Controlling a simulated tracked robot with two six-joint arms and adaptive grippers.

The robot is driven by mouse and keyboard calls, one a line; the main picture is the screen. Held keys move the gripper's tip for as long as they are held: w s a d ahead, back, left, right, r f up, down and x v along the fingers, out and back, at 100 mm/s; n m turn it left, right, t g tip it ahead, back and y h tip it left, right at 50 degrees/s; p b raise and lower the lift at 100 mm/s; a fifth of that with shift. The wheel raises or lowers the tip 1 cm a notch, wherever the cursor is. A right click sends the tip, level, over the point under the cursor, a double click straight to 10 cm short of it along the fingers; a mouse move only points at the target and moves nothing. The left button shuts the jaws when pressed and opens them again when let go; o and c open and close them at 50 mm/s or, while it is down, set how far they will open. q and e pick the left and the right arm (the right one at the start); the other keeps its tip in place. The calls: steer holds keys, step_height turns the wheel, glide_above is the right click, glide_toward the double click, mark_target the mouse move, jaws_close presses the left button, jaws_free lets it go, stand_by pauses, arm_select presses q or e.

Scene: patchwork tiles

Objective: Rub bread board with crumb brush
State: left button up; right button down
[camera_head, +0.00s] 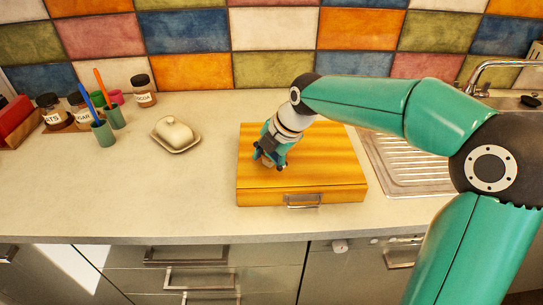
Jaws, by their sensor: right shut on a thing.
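The bread board (325,165) is a thick yellow-orange wooden block with a metal handle on its front face, lying on the counter. My right gripper (270,154) is over the left half of the board, pointing down and left. It is shut on the crumb brush (263,158), of which only a small greyish-brown part shows between the fingers. The brush is low over the board top; I cannot tell whether it touches. My left gripper is not in view.
A butter dish (175,132) stands left of the board. Further left are cups with brushes (103,130), a jar (143,91) and more labelled jars (50,108). A ribbed metal drainer (400,165) lies to the right. The counter (150,195) is clear at front left.

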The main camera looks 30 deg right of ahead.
mark_target(291, 155)
steer(key=shift+w+d+f, duration=0.1)
steer(key=shift+w+d, duration=0.3)
steer(key=shift+w, duration=0.2)
steer(key=shift+s+d+b, duration=0.35)
steer(key=shift+s+d, duration=0.35)
steer(key=shift+d, duration=0.45)
steer(key=shift+s+d+b, duration=0.4)
steer(key=shift+s+d, duration=0.25)
steer(key=shift+d, duration=0.45)
steer(key=shift+s+d+b, duration=0.35)
steer(key=shift+s+d, duration=0.35)
steer(key=shift+d, duration=0.45)
steer(key=shift+w+d, duration=0.35)
steer(key=shift+w, duration=0.25)
steer(key=shift+w+a+p, duration=0.15)
steer(key=shift+w+a, duration=0.4)
steer(key=shift+a, duration=0.35)
steer(key=shift+w+a+p, duration=0.15)
steer(key=shift+w+a, duration=0.35)
steer(key=shift+a, duration=0.35)
steer(key=shift+w+a, duration=0.55)
steer(key=shift+a, duration=0.3)
steer(key=shift+w+a, duration=0.55)
steer(key=shift+a, duration=0.25)
steer(key=shift+p, duration=0.3)
steer(key=shift+r+p, duration=2.25)
steer(key=shift+r, duration=0.9)
